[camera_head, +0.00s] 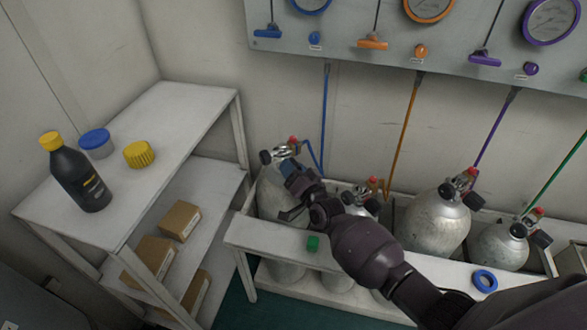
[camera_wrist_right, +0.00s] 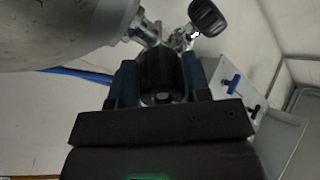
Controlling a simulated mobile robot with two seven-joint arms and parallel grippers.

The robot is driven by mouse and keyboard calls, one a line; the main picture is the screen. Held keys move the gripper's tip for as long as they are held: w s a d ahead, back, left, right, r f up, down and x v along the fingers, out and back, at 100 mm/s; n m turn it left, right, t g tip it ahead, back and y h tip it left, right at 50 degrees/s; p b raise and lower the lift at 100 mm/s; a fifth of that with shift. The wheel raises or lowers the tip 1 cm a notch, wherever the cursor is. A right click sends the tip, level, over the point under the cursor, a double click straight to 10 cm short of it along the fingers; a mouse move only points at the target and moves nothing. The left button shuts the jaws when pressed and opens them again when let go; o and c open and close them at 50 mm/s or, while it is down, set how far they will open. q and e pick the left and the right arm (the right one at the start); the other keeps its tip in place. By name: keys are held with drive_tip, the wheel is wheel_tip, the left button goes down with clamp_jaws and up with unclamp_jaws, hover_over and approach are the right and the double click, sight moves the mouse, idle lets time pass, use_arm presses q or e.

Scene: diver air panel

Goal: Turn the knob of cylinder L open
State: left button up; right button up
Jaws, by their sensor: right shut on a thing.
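The leftmost grey cylinder (camera_head: 270,192) stands in the rack, with a metal valve, a red cap and a blue hose; I cannot read any letter on it. A black knob (camera_head: 266,157) sticks out on the left of its valve and also shows in the right wrist view (camera_wrist_right: 207,17). My right gripper (camera_head: 299,182) is at the front of this valve. In the right wrist view its blue-padded fingers (camera_wrist_right: 160,82) are shut on another black knob (camera_wrist_right: 158,68), beside the cylinder body (camera_wrist_right: 60,28). The head view hides the held knob. My left gripper is not in view.
More cylinders (camera_head: 432,220) stand to the right in the white rack (camera_head: 262,236). A gauge panel (camera_head: 340,38) hangs above. A white shelf (camera_head: 180,105) with a bottle (camera_head: 80,180) stands left.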

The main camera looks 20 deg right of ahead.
drive_tip(key=n+p, duration=0.1)
drive_tip(key=n, duration=0.3)
drive_tip(key=shift+r+n, duration=0.1)
drive_tip(key=shift+n, duration=0.3)
drive_tip(key=n, duration=0.2)
drive_tip(key=shift+n+y, duration=0.3)
drive_tip(key=shift+n, duration=0.1)
drive_tip(key=n+p, duration=0.1)
drive_tip(key=n, duration=0.2)
drive_tip(key=shift+d+n, duration=0.1)
drive_tip(key=shift+n, duration=0.2)
drive_tip(key=shift+n+g, duration=0.3)
drive_tip(key=shift+n, duration=0.8)
drive_tip(key=o, duration=0.9)
drive_tip(key=shift+s, duration=0.1)
